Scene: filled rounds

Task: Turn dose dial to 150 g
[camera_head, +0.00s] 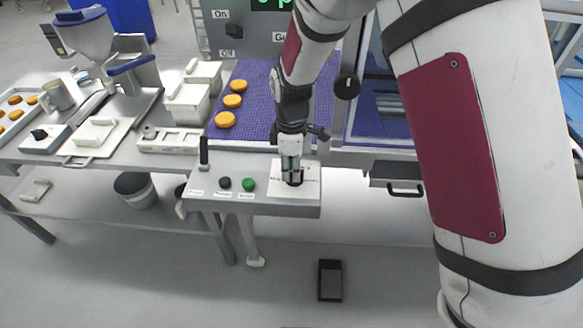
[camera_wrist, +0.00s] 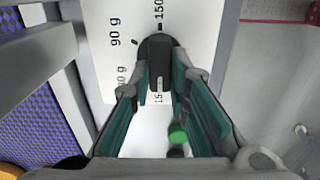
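The dose dial (camera_wrist: 159,66) is a black knob with a raised bar on a white scale plate (camera_wrist: 105,14). The plate (camera_head: 310,184) lies at the right end of the grey control panel in the head view. Marks reading 90 g and 150 g show; other labels are partly hidden. The bar stands upright in the wrist view, a white line at its lower end, opposite the 150 g mark at the top. My gripper (camera_wrist: 160,88) has its teal-padded fingers on both sides of the bar; whether they press on it is unclear. In the head view my gripper (camera_head: 292,172) hides much of the dial.
Left of the dial are a green button (camera_head: 248,184), a black button (camera_head: 224,183) and an upright black lever (camera_head: 204,152). Behind the panel is a purple belt (camera_head: 255,95) with orange rounds (camera_head: 225,119). A hopper machine (camera_head: 84,38) stands at the left.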

